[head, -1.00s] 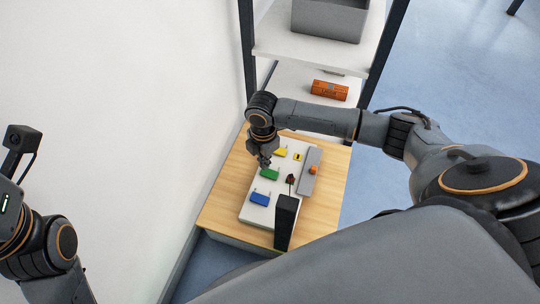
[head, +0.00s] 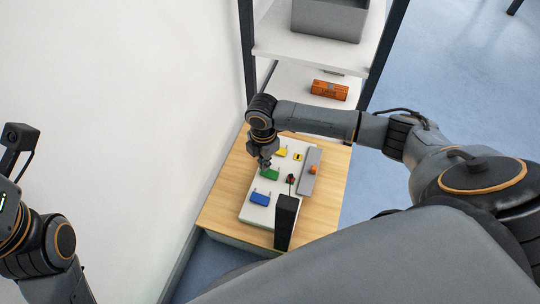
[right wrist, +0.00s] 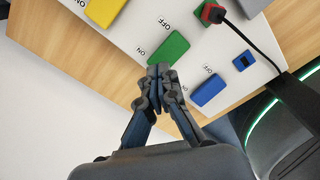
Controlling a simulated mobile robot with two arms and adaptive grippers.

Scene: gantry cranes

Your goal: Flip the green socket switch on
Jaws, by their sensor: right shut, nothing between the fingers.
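The green socket switch (head: 270,174) sits on a white panel (head: 256,215) between a yellow and a blue switch. In the right wrist view the green switch (right wrist: 169,48) has "OFF" printed by its upper side and "ON" by its left side. My right gripper (head: 265,166) is shut and empty, close to the green switch. In the right wrist view its fingertips (right wrist: 159,71) are at the switch's lower left end, on the "ON" side. I cannot tell whether they touch it. The switch's tilt is unclear. Part of my left arm shows at the left, but its gripper is out of view.
The blue switch (head: 259,199) and the yellow switch (head: 281,152) flank the green one. A red plug (right wrist: 212,13) with a black cable is nearby. The panel lies on a wooden table (head: 325,205). A white wall (head: 130,110) stands left; a shelf (head: 290,45) stands behind.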

